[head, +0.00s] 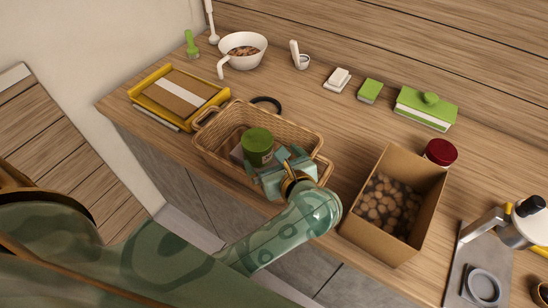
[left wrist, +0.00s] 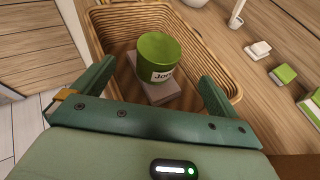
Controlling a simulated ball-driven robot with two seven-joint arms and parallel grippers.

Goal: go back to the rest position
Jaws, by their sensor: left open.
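My left gripper (head: 268,171) is over the front right part of a wicker basket (head: 212,122) on the counter. In the left wrist view its two fingers (left wrist: 158,88) are spread apart with nothing between them at the tips. A green jar (head: 257,146) stands in the basket just beyond the fingers. In the left wrist view the green jar (left wrist: 159,58) shows a white label and sits beside or on a flat brownish box (left wrist: 160,93); the exact contact is hidden. My right gripper is in neither view.
A cardboard box (head: 378,238) holding round brown items stands right of my left arm. A yellow-framed tray (head: 216,97) lies left of the basket. A white bowl (head: 257,42), a green lidded box (head: 425,108) and a dark red-lidded jar (head: 441,152) stand farther back.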

